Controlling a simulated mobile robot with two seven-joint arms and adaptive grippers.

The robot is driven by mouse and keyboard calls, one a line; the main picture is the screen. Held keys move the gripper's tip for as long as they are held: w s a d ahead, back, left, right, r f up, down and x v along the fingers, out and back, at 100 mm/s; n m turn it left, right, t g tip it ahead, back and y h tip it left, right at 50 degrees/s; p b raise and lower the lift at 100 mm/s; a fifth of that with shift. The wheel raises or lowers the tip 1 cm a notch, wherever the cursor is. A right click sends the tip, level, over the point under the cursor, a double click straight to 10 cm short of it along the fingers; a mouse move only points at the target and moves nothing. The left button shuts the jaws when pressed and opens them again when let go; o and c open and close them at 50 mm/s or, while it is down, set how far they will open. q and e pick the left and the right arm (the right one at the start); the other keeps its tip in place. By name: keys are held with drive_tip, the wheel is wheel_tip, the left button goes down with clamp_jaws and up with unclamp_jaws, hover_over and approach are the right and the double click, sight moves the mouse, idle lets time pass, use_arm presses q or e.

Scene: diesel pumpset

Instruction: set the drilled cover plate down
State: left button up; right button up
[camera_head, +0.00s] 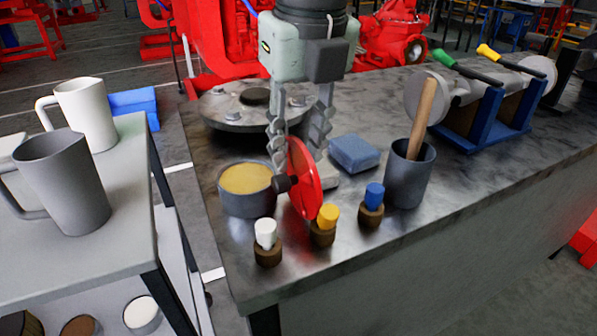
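The red round plate (306,184), which I take to be the drilled cover plate, stands nearly on edge above the front of the dark worktop (400,220). A dark knob (281,184) sticks out from its left face. Its holes cannot be made out. My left gripper (302,165) points down from above, with its fingers on either side of the plate's upper part, and seems shut on it. Whether the lower rim touches the worktop is unclear. My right gripper is not in view.
A round grey flange (222,113) with bolts lies behind. Close around stand a tub with yellow contents (246,180), a blue block (354,153), white (265,233), yellow (328,216) and blue (374,196) stoppered pieces, and a dark cup (410,178). The worktop's right front is clear.

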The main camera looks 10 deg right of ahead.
use_arm(q)
drive_tip(key=shift+f, duration=0.1)
clamp_jaws()
idle(0.7)
